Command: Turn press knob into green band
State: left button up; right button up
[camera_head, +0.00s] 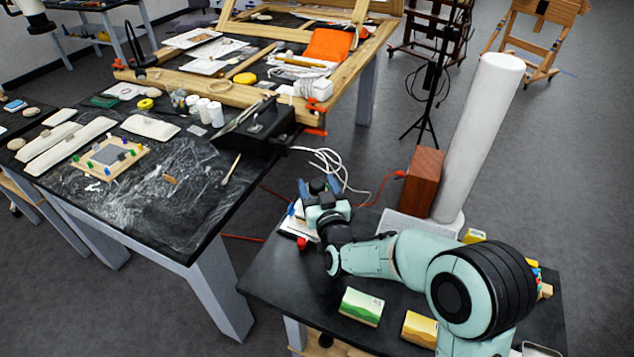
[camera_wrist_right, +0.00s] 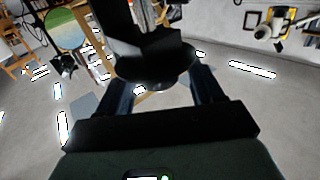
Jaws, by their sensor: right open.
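My right gripper (camera_head: 319,188) is above the far left part of the small dark side table, its blue fingers apart and pointing up and away. In the right wrist view its fingers (camera_wrist_right: 163,93) are spread on either side of a black shape with a rounded, disc-like end (camera_wrist_right: 155,66). This may be the press knob, but I cannot tell, nor whether the fingers touch it. A small dark part also shows between the fingers in the head view. I cannot make out a green band.
The small side table (camera_head: 275,272) holds a green card (camera_head: 361,307), a yellow card (camera_head: 420,328) and a brown box (camera_head: 424,181) beside a tall white roll (camera_head: 478,135). A black box (camera_head: 258,127) sits at the cluttered worktable's edge. White cables hang nearby.

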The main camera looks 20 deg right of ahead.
jog(key=shift+w+d, duration=0.1)
jog(key=shift+w, duration=0.3)
jog(key=c, duration=0.9)
jog(key=shift+c, duration=0.2)
jog(key=shift+m+h, duration=0.3)
jog(key=shift+h, duration=0.2)
